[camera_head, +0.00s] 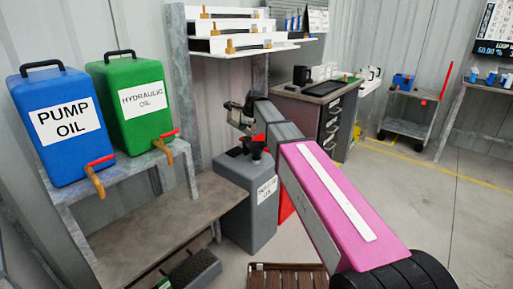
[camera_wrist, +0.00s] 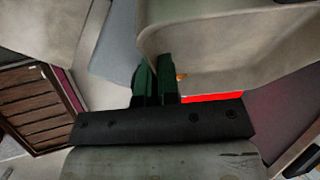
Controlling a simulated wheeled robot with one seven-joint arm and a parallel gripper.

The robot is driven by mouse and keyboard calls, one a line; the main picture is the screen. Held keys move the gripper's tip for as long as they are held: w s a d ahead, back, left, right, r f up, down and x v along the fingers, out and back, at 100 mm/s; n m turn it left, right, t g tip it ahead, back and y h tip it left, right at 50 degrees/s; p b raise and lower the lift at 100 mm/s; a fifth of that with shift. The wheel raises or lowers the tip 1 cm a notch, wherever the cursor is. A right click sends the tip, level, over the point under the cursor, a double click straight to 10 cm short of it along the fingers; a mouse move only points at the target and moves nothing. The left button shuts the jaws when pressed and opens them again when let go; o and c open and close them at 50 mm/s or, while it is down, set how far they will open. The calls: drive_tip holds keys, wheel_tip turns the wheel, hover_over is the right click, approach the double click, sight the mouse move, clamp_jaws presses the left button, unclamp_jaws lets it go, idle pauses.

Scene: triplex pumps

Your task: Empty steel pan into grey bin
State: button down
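The steel pan (camera_wrist: 235,45) fills the upper right of the wrist view as a large, pale grey-beige, rounded shape, cut off by the frame edge. My gripper (camera_wrist: 157,75) has its dark green fingers close together at the pan's edge and looks shut on it. In the head view my gripper (camera_head: 240,116) is at the far end of my pink arm, above the grey container (camera_head: 240,198). That container has a white label and a black funnel-like top (camera_head: 254,149). The pan's contents are hidden, and the pan is hard to make out in the head view.
A blue pump oil can (camera_head: 60,165) and a green hydraulic oil can (camera_head: 138,78) stand on the metal rack at left. A red container (camera_head: 285,203) is partly hidden behind my arm. A brown slatted crate (camera_head: 285,278) lies on the floor. Open floor extends right.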

drive_tip(key=shift+s+d+r+t+y+p, duration=0.15)
drive_tip(key=shift+d+r+t+y+p, duration=0.2)
drive_tip(key=shift+y, duration=0.3)
drive_tip(key=shift+s+d+r+t+y+p, duration=0.2)
drive_tip(key=shift+d+y, duration=0.3)
drive_tip(key=shift+y, duration=0.2)
drive_tip(key=shift+s+d+r+t+y+p, duration=0.1)
drive_tip(key=shift+d+r+t+y+p, duration=0.25)
drive_tip(key=shift+y, duration=0.3)
idle(0.8)
drive_tip(key=shift+s+d+r+m+t+y+p, duration=0.15)
drive_tip(key=shift+s+d+m+t+y, duration=0.1)
drive_tip(key=shift+d+y, duration=0.45)
drive_tip(key=shift+s+d+f+m+t+y+p, duration=0.2)
drive_tip(key=shift+d+y, duration=0.3)
drive_tip(key=shift+y, duration=0.4)
idle(0.7)
drive_tip(key=a+h, duration=0.1)
drive_tip(key=w+a+g+h, duration=0.1)
drive_tip(key=h, duration=0.1)
drive_tip(key=shift+a, duration=0.1)
drive_tip(key=shift+a+n, duration=0.1)
drive_tip(key=shift+n, duration=0.15)
